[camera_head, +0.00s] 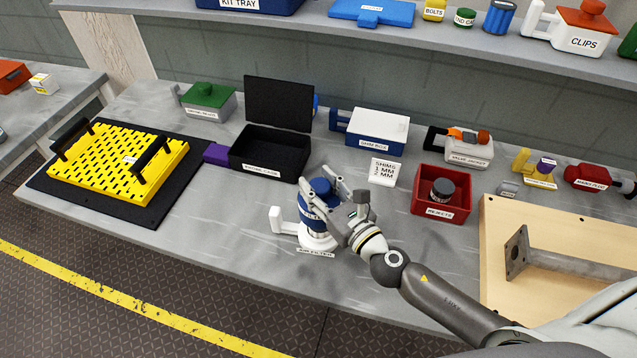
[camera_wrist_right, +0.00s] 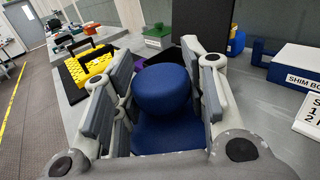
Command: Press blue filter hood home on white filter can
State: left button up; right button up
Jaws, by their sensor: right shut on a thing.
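The blue filter hood (camera_head: 320,188) has a rounded knob on top and sits over the white filter can (camera_head: 318,240) near the front middle of the bench. The can has a white handle block at its left. The hood looks upright, but my fingers partly hide the seam between hood and can, so I cannot tell how fully it is seated. My right gripper (camera_head: 323,203) is shut on the hood, with a finger on either side. In the right wrist view the blue knob (camera_wrist_right: 162,90) fills the space between the fingers. My left gripper is not in view.
A black open case (camera_head: 270,152) stands behind left and a red rejects bin (camera_head: 441,206) to the right. A shims sign (camera_head: 385,170) stands behind the gripper. A yellow perforated tray (camera_head: 120,160) lies far left. Bench left of the can is clear.

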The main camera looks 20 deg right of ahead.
jog(key=shift+s+r, duration=0.1)
notch_tip(320, 180, down, 3)
jog(key=b, duration=0.2)
jog(key=shift+b, duration=0.35)
notch_tip(320, 180, down, 3)
jog(key=b, duration=0.2)
jog(key=shift+b, duration=0.4)
dwell(0.3)
jog(key=shift+f, duration=1.4)
dwell(0.9)
jog(key=o, duration=0.9)
jog(key=shift+o, duration=0.2)
